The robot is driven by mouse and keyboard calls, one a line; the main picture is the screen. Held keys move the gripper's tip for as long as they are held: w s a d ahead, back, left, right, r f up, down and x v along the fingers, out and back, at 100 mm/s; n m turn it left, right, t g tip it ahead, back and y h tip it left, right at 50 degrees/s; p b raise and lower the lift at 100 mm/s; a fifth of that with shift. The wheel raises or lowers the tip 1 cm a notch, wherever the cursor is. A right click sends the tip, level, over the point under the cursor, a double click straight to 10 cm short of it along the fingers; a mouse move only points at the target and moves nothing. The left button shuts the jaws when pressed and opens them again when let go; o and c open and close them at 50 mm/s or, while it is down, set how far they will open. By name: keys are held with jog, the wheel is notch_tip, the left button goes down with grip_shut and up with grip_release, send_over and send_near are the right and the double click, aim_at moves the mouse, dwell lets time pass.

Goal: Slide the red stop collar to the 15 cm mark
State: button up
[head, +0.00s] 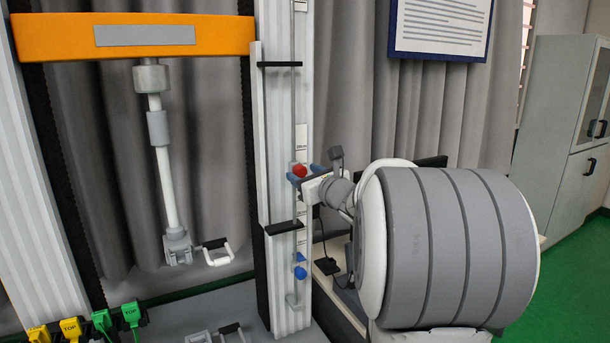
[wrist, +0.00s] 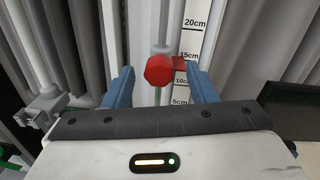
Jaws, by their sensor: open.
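The red stop collar (head: 299,170) sits on a thin vertical rod on the white tower column. In the wrist view its red knob (wrist: 159,71) faces me, and a red pointer (wrist: 179,63) reaches right to the scale (wrist: 193,40). The pointer lies just under the 15cm label and above the 10cm label. My gripper (head: 304,174) is at the collar's height. In the wrist view its blue fingers (wrist: 160,80) are open, one on each side of the knob, with gaps visible. I cannot tell whether the fingers reach the collar's body.
A blue collar (head: 300,272) is lower on the same rod. Black brackets (head: 280,64) and (head: 284,228) cross the column above and below the red collar. An orange crossbeam (head: 130,36) with a hanging weight assembly (head: 158,127) stands left. A grey cabinet (head: 560,130) is far right.

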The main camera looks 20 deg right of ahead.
jog(key=s+b, duration=0.1)
jog(key=s, duration=0.5)
jog(key=shift+s+d, duration=0.2)
jog(key=shift+s, duration=0.2)
jog(key=s+a+f+n+g+y, duration=0.3)
jog(key=s+a+f+n+g, duration=0.15)
jog(key=a+n, duration=0.45)
jog(key=s+a+f+n+g+y, duration=0.2)
jog(key=s+a+f+n+g, duration=0.2)
jog(key=a+f+n, duration=0.45)
jog(key=s+f+n+g+h, duration=0.3)
jog(key=s+f+n, duration=0.1)
jog(key=s+n, duration=0.4)
jog(key=s+a+f+n+g+h, duration=0.1)
jog(key=s+f+n+g+h, duration=0.2)
jog(key=s+n, duration=0.4)
jog(key=shift+s+f+n+h, duration=0.3)
jog(key=shift+s+f+n, duration=0.05)
jog(key=shift+s+f, duration=0.5)
jog(key=shift+a+g, duration=0.15)
jog(key=shift+g, duration=0.1)
jog(key=shift+c, duration=0.2)
